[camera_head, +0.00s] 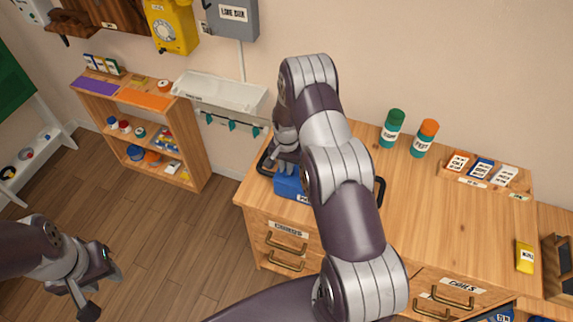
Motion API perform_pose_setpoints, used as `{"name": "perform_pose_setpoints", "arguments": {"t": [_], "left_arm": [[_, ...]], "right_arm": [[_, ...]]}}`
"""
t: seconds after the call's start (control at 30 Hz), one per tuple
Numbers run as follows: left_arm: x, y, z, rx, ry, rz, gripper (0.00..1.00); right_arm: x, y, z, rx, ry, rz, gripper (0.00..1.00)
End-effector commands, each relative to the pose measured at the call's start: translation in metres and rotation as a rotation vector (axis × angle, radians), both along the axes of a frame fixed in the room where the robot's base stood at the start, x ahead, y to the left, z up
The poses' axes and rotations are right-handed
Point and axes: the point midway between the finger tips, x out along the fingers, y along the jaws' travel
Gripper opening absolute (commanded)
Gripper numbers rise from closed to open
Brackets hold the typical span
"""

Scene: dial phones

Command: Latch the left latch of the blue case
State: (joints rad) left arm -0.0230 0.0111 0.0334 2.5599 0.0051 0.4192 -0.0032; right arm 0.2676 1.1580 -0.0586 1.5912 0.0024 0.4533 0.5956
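The blue case (289,187) sits on the left part of the wooden cabinet top. My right arm crosses in front of it, so only a blue piece of its left side shows, with part of a white label. Dark curved parts show on both sides of the arm near the case. Its latches cannot be made out. My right gripper (287,168) points down at the left part of the case, touching or just above it; its finger gap is too small to tell. My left gripper (101,285) hangs over the floor at lower left, fingers apart and empty, away from the case.
A green canister (392,128) and an orange-capped canister (424,138) stand behind the case. A wooden card tray (484,174) and a yellow box (525,256) are farther right. A white wall tray (220,92) hangs at the back left. The cabinet top right of my arm is mostly clear.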

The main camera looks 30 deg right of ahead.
Motion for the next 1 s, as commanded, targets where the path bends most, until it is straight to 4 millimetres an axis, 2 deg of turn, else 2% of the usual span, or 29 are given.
{"name": "perform_pose_setpoints", "arguments": {"t": [0.47, 1.0], "left_arm": [[0.0, 0.0, -0.006, 0.0, 0.0, 0.0, 0.38], [0.0, 0.0, -0.036, 0.0, 0.0, 0.0, 0.38]], "right_arm": [[0.002, -0.001, -0.001, -0.003, -0.005, -0.062, 0.0], [0.002, -0.001, -0.001, -0.004, -0.006, -0.517, 0.0]]}}
